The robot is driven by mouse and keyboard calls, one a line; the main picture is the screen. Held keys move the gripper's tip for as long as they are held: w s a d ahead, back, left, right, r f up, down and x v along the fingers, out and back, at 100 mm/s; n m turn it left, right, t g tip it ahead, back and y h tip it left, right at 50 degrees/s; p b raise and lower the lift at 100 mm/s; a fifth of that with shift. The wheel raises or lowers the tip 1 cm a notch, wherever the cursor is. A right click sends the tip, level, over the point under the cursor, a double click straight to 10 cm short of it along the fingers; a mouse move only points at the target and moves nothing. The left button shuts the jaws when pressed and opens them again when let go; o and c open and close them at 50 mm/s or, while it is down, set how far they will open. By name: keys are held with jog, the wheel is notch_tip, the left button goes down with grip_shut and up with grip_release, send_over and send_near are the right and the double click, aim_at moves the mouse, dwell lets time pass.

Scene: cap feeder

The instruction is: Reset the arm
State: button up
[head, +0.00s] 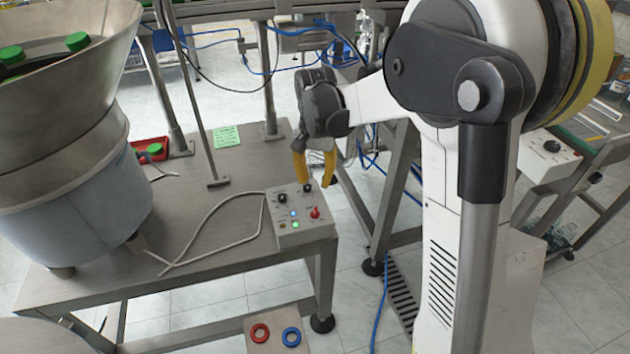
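My arm reaches from the right side of the head view toward the middle. My gripper (315,182) has yellow fingers and points down, just above the far edge of a small grey control box (301,236). The two fingers stand apart with a gap between them, and I see nothing held there. The box has black knobs, a red knob (315,213) and lit blue and green lights. From this one view I cannot tell whether a fingertip touches a black knob behind the box's front controls.
The box sits on the corner of a metal table (215,200). A large metal feeder bowl (65,110) with green caps stands at left. A red tray (150,150) and green note (227,137) lie behind. Red and blue rings (291,336) lie at the bottom. Conveyor frames and cables crowd the back.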

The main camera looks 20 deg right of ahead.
jog(key=s+a+r+n+t, duration=0.2)
jog(key=s+r+n+t, duration=0.1)
jog(key=s+r, duration=0.6)
jog(key=s+a+n+t, duration=0.1)
jog(key=s+n+t, duration=0.3)
jog(key=s, duration=0.8)
jog(key=shift+a+r, duration=0.15)
jog(key=shift+r, duration=0.15)
